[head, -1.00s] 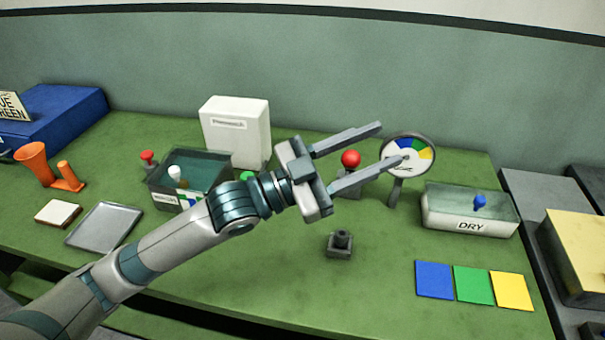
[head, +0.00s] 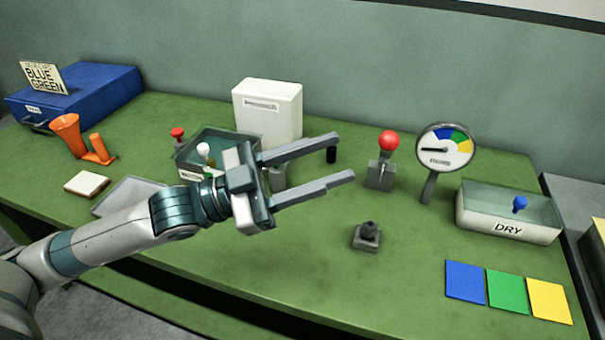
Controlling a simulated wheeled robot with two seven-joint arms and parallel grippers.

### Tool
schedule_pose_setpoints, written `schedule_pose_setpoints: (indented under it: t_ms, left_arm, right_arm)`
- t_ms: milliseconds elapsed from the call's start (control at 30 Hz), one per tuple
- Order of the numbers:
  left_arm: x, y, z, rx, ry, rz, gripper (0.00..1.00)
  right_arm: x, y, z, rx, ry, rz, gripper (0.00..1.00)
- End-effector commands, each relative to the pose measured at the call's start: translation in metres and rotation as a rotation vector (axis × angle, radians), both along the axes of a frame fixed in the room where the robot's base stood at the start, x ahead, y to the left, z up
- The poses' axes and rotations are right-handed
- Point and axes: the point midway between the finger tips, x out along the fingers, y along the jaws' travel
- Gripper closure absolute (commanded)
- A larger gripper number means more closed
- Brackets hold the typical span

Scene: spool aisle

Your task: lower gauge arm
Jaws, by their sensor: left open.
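A round gauge (head: 446,147) with a blue, green and yellow dial stands on a short grey post at the back right of the green table; its needle points left. Left of it, a red ball (head: 388,141) tops an upright grey lever stand (head: 380,174). My left gripper (head: 343,157) is open and empty, fingers pointing right, left of the red ball and apart from it in the picture. A small black cylinder (head: 331,155) shows at the upper fingertip; I cannot tell whether they touch. Which part is the gauge arm is unclear. My right gripper is not in view.
A dark square-based peg (head: 367,236) stands in front of the gripper. A DRY bin (head: 507,228) and coloured cards (head: 508,292) are at right. A white box (head: 268,106), a glass-sided bin (head: 215,142) and orange funnel (head: 68,134) stand at left. The front middle is clear.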

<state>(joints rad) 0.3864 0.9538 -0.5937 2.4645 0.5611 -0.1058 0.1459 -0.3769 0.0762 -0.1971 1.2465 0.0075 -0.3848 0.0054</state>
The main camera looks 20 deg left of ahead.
Motion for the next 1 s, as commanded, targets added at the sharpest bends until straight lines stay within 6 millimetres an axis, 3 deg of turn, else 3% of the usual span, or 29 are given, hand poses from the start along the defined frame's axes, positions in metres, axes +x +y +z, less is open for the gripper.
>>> schedule_pose_setpoints:
  t_ms: [300,700,867,900,1000]
  left_arm:
    - [-0.015,0.026,-0.009,0.002,0.001,0.001,0.57]
    - [-0.017,0.028,-0.008,0.0,-0.001,-0.001,0.57]
    - [-0.013,0.029,-0.007,-0.01,0.016,0.003,0.95]
    - [-0.01,0.03,-0.007,-0.017,0.03,0.007,1.0]
    - [0.004,0.032,-0.005,-0.051,0.091,0.02,1.0]
  right_arm:
    - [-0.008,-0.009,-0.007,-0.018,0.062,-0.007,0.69]
    - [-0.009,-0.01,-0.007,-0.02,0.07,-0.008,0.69]
    - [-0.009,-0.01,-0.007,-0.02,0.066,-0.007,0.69]
    - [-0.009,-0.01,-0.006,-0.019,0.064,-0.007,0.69]
    - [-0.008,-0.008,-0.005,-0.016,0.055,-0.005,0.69]
